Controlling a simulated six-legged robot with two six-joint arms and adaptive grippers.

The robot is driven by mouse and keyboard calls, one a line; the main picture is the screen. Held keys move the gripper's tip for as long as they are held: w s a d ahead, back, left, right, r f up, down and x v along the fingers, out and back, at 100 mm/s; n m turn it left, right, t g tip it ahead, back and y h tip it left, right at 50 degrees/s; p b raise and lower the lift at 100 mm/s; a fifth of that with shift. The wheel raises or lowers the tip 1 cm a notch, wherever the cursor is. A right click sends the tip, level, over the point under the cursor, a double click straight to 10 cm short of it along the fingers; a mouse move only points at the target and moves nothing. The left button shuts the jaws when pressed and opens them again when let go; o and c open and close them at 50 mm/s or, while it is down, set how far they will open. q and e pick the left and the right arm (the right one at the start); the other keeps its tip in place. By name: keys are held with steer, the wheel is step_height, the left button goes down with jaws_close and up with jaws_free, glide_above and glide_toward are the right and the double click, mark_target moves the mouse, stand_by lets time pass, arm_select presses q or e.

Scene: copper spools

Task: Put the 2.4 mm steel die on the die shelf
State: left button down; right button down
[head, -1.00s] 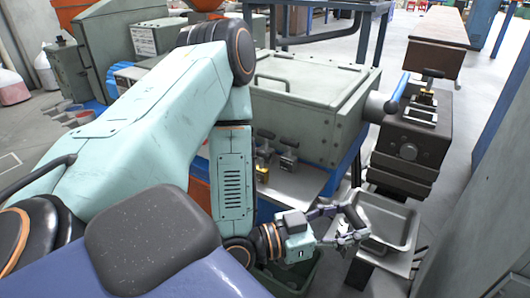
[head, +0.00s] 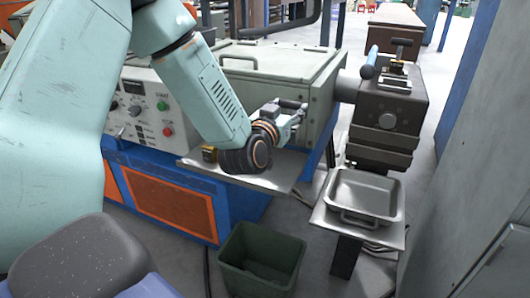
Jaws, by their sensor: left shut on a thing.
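The die shelf (head: 281,176) is a bare metal plate on the front of the blue machine. My left gripper (head: 294,108) is above the right part of the shelf, in front of the grey machine box. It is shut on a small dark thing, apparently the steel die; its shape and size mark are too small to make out. I cannot see it touching the shelf. A die with a yellow part (head: 209,153) stands at the shelf's left end, partly behind my wrist. My arm hides the middle of the shelf. My right gripper is not in view.
A metal tray (head: 341,211) with nothing visible in it stands at the right, below the dark machine head (head: 385,125). A T-handled piece (head: 397,72) sits on that head. A green bin (head: 228,268) stands on the floor. A grey wall closes the right side.

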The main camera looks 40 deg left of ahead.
arm_select(q)
steer(key=f, duration=0.1)
steer(key=f+b, duration=0.1)
steer(key=f, duration=0.2)
steer(key=shift+a, duration=0.3)
steer(key=shift+f+b, duration=1.1)
steer(key=shift+f, duration=0.9)
steer(key=shift+d+r, duration=0.1)
steer(key=shift+c, duration=2.4)
jaws_free()
steer(key=shift+s, duration=0.1)
